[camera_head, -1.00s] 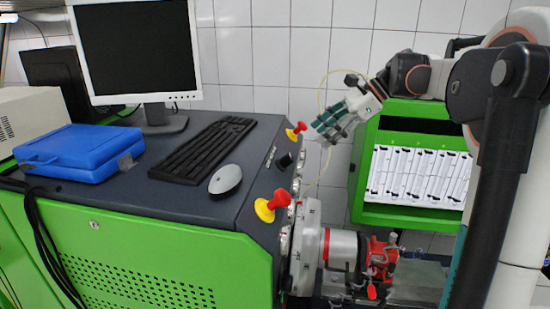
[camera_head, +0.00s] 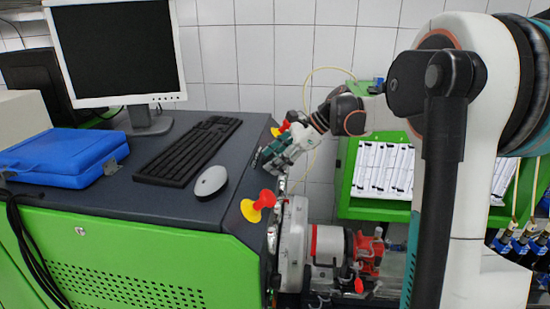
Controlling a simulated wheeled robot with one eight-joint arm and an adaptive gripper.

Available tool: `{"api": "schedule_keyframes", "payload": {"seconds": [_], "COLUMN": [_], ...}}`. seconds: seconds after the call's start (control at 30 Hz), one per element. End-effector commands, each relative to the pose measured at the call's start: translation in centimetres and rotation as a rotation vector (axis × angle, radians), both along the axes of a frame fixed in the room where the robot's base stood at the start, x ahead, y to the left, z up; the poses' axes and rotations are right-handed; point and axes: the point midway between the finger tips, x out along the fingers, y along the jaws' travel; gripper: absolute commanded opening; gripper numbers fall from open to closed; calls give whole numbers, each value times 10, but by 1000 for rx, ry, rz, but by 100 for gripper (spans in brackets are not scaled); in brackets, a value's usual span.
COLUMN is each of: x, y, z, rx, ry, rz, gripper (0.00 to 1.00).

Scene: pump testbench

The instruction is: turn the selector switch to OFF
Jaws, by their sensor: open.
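My gripper (camera_head: 264,160) is open at the right edge of the dark bench top (camera_head: 130,200), its fingers pointing left and down over the sloped control edge. Earlier a black knob, which looks like the selector switch, showed on this edge between the two red-and-yellow buttons. Now my gripper covers that spot, so the switch and its position are hidden. I cannot tell whether the fingers touch it.
A near red-and-yellow button (camera_head: 259,205) stands in front of my gripper, and a far one (camera_head: 282,128) right behind it. A keyboard (camera_head: 188,151), mouse (camera_head: 211,180), blue case (camera_head: 65,157) and monitor (camera_head: 115,50) are on the bench. A red pump (camera_head: 365,255) is below right.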

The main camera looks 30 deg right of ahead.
Motion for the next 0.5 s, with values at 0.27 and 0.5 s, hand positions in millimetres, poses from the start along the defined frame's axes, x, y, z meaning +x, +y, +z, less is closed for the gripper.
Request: {"api": "schedule_keyframes", "payload": {"seconds": [0.27, 0.5], "x": [0, 0], "y": [0, 0], "z": [0, 0], "rx": [0, 0], "ry": [0, 0], "rz": [0, 0], "gripper": [33, 1]}}
